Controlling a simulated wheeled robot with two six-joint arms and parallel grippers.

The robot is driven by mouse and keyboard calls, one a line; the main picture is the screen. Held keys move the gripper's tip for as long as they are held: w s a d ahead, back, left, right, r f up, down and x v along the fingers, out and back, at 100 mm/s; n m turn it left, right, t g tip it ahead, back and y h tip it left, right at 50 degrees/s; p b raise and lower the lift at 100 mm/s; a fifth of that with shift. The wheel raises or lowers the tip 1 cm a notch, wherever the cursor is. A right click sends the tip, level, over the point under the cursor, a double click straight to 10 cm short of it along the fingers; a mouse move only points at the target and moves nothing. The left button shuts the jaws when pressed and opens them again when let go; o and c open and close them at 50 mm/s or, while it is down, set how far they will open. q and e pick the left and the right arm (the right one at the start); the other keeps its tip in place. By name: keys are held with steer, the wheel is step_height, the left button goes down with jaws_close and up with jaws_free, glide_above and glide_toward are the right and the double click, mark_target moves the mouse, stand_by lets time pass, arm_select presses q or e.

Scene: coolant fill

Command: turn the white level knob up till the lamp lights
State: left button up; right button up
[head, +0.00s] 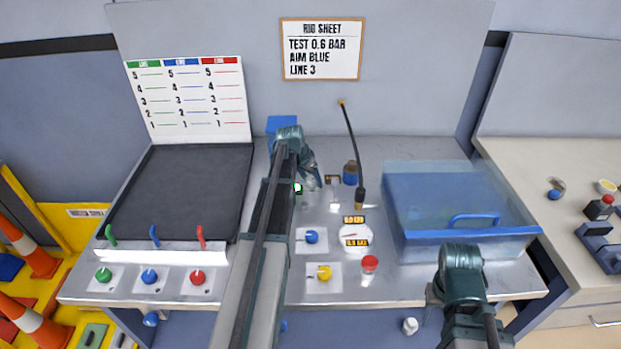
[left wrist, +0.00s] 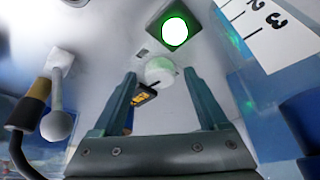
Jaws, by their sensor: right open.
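The white level knob (left wrist: 160,71) is round and shows in the left wrist view just ahead of my fingertips, between them, with a gap on each side. In the head view my arm hides it. My left gripper (left wrist: 160,78) is open, its two fingers spread; it also shows in the head view (head: 311,176), over the panel. The lamp (left wrist: 174,31) is in a dark square frame beyond the knob and glows bright white with a green tint; it shows green in the head view (head: 298,188). My right gripper (head: 461,280) is open, near the front right of the bench.
A lever with a white ball (left wrist: 57,125) stands left of the gripper in the wrist view. A black hose with a brass end (head: 360,198), blue knob (head: 312,237), yellow knob (head: 324,272) and red-capped part (head: 369,264) are nearby. A clear blue bin (head: 460,240) stands right.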

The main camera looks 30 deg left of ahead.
arm_select(q)
steer(key=p+v, duration=1.2)
steer(key=v, duration=0.2)
steer(key=shift+p, duration=0.4)
steer(key=shift+f, duration=0.1)
steer(key=s+d+f+m+g+b, duration=0.1)
steer(key=s+d, duration=0.2)
steer(key=d, duration=0.9)
steer(key=s+d+f+g+b, duration=0.15)
steer(key=s+d, duration=0.25)
steer(key=d, duration=0.8)
steer(key=s+d+f+m+g+y, duration=0.1)
steer(key=s+d+f+g+y, duration=0.1)
steer(key=s+d, duration=1.2)
steer(key=shift+s, duration=0.25)
